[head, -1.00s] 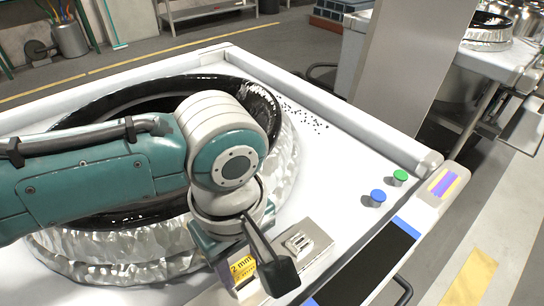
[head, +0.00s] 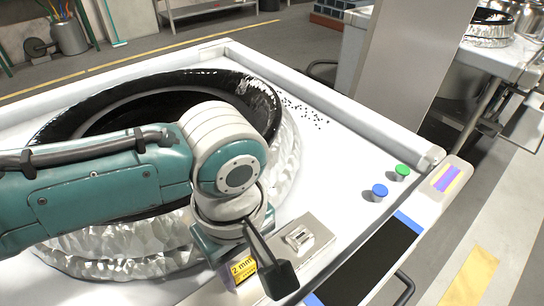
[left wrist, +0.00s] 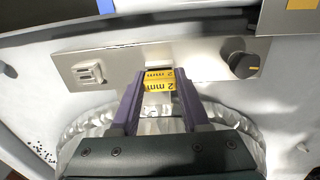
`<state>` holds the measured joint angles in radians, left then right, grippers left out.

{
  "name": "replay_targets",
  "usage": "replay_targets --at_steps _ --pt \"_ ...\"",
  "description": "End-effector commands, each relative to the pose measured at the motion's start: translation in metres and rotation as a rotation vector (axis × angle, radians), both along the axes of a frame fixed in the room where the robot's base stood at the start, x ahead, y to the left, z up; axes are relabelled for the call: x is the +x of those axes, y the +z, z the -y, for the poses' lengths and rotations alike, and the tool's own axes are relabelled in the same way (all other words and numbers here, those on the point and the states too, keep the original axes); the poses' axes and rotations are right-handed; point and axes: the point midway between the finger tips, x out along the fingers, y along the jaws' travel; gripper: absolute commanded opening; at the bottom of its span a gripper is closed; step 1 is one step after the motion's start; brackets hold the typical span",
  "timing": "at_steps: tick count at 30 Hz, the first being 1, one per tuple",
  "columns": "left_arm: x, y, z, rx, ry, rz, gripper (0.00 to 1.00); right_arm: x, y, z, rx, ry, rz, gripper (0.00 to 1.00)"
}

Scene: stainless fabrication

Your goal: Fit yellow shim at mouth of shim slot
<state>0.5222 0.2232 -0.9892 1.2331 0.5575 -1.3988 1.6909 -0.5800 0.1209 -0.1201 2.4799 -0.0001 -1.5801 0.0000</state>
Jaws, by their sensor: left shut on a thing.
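The yellow shim (head: 243,269), marked "2 mm", is held between the fingers of my left gripper (left wrist: 160,98). The shim also shows in the left wrist view (left wrist: 158,80), with its yellow face across the fingertips. The left gripper is shut on it, low over the front of the steel plate (left wrist: 115,66). The shim lies over the middle of the plate, to the right of a small raised slotted block (left wrist: 89,73). The slot mouth is hidden behind the shim and fingers; I cannot tell whether the shim touches it. My right gripper is not in view.
A dark knob (left wrist: 241,60) stands on the plate right of the shim. A large black-rimmed ring in crinkled foil (head: 90,248) lies beneath my arm.

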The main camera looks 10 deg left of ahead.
Motion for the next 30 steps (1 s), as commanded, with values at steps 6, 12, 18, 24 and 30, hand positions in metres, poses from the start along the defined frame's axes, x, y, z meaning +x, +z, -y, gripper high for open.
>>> replay_targets --at_steps 6,12,18,24,30 --pt "0.0 -0.003 0.0 -0.001 0.0 0.001 0.0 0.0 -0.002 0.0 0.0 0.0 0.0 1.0" --pt "0.0 -0.003 0.0 -0.001 0.0 0.001 0.58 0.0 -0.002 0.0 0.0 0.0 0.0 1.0" --pt "0.0 -0.003 0.0 0.0 0.0 0.0 0.81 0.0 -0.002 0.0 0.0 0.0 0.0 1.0" --pt "0.0 -0.003 0.0 0.0 0.0 0.0 0.81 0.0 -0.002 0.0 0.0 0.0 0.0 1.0" --pt "0.0 0.014 0.0 -0.001 0.0 0.002 0.81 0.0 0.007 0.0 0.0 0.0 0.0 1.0"
